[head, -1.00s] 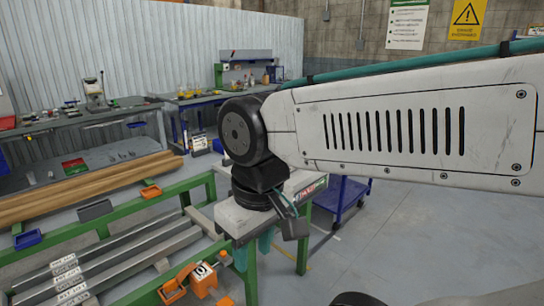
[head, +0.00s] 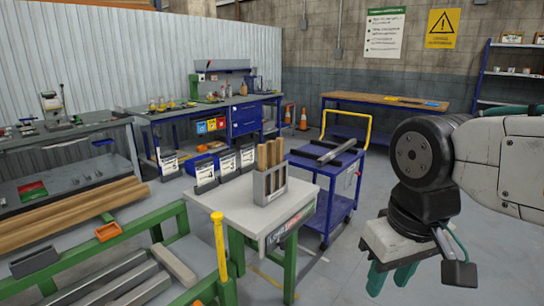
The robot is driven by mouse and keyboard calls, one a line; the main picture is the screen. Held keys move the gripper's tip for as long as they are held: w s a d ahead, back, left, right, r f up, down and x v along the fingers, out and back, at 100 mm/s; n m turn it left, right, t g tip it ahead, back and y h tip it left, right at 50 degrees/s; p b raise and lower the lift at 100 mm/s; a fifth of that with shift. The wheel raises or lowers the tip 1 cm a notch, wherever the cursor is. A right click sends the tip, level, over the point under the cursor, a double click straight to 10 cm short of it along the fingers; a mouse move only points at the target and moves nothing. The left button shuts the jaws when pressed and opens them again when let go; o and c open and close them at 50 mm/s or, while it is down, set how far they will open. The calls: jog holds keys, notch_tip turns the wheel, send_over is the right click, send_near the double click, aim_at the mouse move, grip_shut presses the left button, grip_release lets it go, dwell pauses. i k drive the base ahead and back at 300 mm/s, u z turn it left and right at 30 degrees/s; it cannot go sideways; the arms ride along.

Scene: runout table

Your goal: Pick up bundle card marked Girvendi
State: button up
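Several white cards in dark holders stand along the back left edge of a small grey-topped table: a left card (head: 205,173), a middle card (head: 228,164) and a right card (head: 247,156). Another card (head: 168,161) shows farther left. Their print is too small to read, so I cannot tell which is marked Girvendi. My gripper (head: 391,278) hangs at the lower right, well to the right of the table (head: 225,206). Its two teal fingers point down, apart, with nothing between them.
A grey holder with wooden sticks (head: 269,183) stands on the table, right of the cards. A yellow-topped post (head: 219,245) rises in front. A blue cart (head: 325,193) with dark bars stands behind. Green racks (head: 120,258) with timber and bars lie left. Floor around my gripper is clear.

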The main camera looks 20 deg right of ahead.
aim_at(247, 151)
jog(key=z, duration=0.75)
jog(key=i, duration=1.15)
jog(key=u, duration=0.4)
jog(key=i, duration=0.8)
jog(key=u, duration=0.75)
